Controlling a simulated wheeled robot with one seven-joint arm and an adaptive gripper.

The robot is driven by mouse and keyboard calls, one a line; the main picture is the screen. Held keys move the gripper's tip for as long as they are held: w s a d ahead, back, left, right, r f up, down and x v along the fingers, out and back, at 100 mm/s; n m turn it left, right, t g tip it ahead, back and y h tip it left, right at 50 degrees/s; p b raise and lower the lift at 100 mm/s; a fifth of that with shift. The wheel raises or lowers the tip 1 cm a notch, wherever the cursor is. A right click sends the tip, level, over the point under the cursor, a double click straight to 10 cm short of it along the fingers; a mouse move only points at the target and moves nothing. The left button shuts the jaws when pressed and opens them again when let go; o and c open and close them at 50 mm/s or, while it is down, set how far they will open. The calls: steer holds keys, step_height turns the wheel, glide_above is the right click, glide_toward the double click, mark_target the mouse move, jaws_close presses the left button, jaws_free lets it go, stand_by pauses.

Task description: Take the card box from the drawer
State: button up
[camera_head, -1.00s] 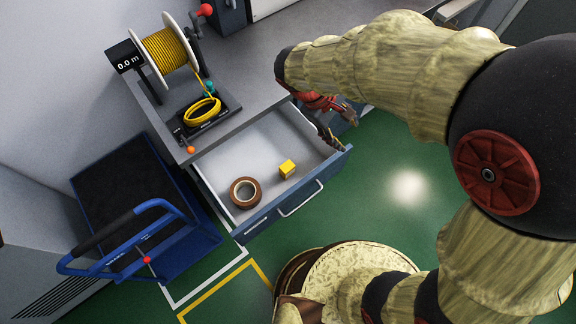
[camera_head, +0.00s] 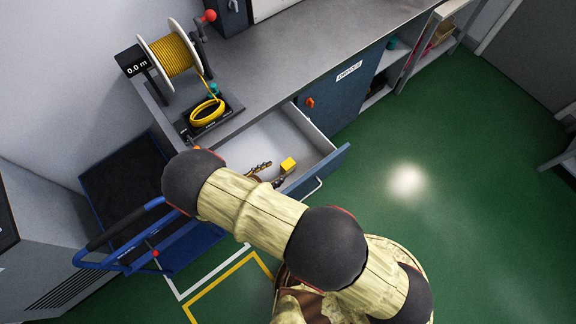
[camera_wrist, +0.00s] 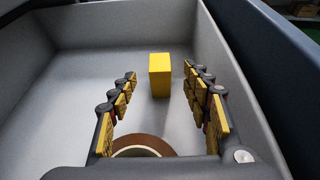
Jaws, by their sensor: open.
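The card box, a small yellow block (camera_head: 288,165), stands on the floor of the open drawer (camera_head: 325,168). In the wrist view the yellow box (camera_wrist: 160,76) is upright, straight ahead in line with the gap between my fingertips. My gripper (camera_head: 271,175) is low over the drawer, just left of the box. In the wrist view my gripper (camera_wrist: 159,88) is open, its two jointed fingers apart and nothing held. Whether the fingertips reach the box's sides is hard to tell.
A brown tape roll (camera_wrist: 143,147) lies in the drawer beneath my gripper. The drawer walls (camera_wrist: 85,26) rise around it. On the bench above are a yellow cable reel (camera_head: 172,54) and a coil tray (camera_head: 206,112). A blue cart (camera_head: 120,190) stands at left.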

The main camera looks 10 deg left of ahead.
mark_target(286, 165)
steer(key=x, duration=0.7)
steer(key=shift+w+d+b, duration=0.2)
steer(key=shift+w+b, duration=0.1)
steer(key=shift+b, duration=0.05)
steer(key=c, duration=0.3)
steer(key=c, duration=0.9)
